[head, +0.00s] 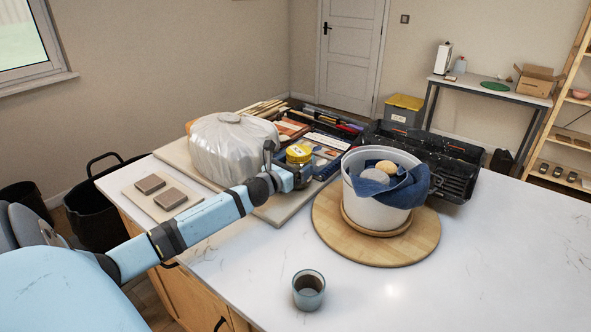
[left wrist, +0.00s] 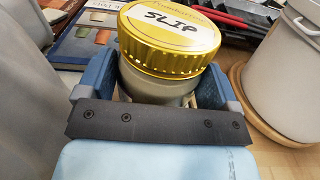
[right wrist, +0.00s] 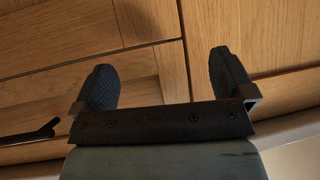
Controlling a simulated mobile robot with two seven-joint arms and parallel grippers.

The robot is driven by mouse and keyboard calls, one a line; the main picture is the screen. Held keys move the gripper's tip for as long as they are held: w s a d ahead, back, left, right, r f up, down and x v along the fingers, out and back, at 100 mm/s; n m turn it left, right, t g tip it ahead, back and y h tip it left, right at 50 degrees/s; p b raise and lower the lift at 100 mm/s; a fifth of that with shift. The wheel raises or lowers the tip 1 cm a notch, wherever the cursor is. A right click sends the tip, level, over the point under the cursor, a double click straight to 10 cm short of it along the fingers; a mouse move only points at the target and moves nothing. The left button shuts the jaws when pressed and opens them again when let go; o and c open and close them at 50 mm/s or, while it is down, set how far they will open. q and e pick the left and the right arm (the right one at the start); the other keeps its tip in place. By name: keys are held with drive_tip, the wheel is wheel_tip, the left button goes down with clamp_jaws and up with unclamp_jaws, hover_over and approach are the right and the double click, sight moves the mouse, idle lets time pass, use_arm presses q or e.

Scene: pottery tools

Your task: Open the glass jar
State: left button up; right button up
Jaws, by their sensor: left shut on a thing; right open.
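The glass jar (left wrist: 158,84) has a gold lid (left wrist: 170,35) with a white label reading "SLIP". In the left wrist view the lid sits on the jar. My left gripper (left wrist: 155,88) is shut on the jar's body below the lid, one finger on each side. In the head view the jar's yellow lid (head: 299,153) shows at the end of my left arm, beside the plastic-wrapped lump. The jar's lower part is hidden by the gripper. My right gripper (right wrist: 165,85) is open and empty in front of wooden cabinet fronts in the right wrist view.
A white bucket (head: 375,205) with a blue cloth and sponges stands on a round wooden board (head: 330,232) to the right. A wrapped lump (head: 232,148) is left of the jar. A cup (head: 308,290) stands near the front. The counter's right side is clear.

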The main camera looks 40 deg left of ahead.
use_arm(q)
wheel_tip(320, 180, up, 19)
drive_tip(key=p, duration=0.2)
drive_tip(key=shift+r, duration=0.2)
